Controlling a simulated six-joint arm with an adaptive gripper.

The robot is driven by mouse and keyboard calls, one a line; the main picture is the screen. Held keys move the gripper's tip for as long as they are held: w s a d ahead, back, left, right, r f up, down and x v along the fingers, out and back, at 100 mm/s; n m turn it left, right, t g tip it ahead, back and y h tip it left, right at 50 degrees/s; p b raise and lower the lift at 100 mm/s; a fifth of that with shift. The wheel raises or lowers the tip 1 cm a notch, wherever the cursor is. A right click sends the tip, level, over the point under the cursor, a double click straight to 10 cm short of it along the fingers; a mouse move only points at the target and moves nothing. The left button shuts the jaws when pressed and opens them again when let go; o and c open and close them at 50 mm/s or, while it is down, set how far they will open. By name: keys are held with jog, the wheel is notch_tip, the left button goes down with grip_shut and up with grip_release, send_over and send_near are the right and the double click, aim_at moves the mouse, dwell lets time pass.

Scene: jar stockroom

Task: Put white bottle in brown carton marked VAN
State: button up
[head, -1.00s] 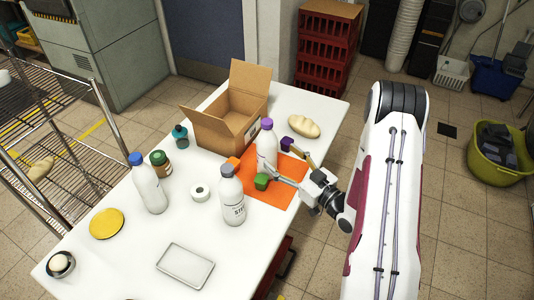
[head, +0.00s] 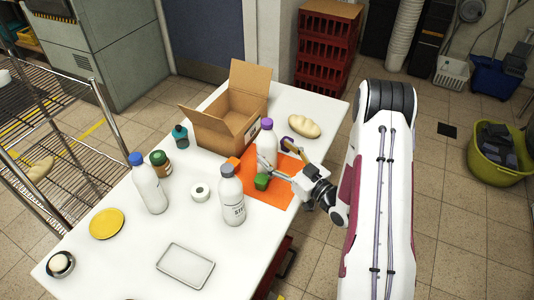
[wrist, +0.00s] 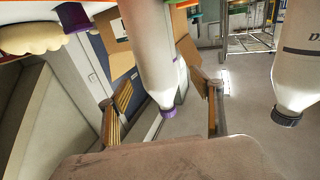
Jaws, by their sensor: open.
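A white bottle with a purple cap (head: 266,152) stands upright on the orange mat (head: 265,199), beside the carton. My gripper (head: 279,155) is open, with one finger on each side of this bottle; I cannot tell if they touch it. In the wrist view the bottle (wrist: 152,45) hangs upside down between the fingers (wrist: 166,105). The open brown carton (head: 219,134) stands behind the bottle with its flaps up. A small mark shows on its near side but is too small to read. Other white bottles stand nearby, one blue-capped (head: 149,186), one grey-capped with print (head: 232,197).
A bread loaf (head: 304,126) lies right of the carton.

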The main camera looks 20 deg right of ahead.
aim_at(267, 121)
jog(key=shift+w, duration=0.1)
jog(key=shift+x, duration=2.55)
jog(key=shift+r, duration=0.1)
grip_shut()
jog(key=shift+r, duration=0.1)
jog(key=shift+r, duration=0.1)
jog(key=shift+r, duration=4.85)
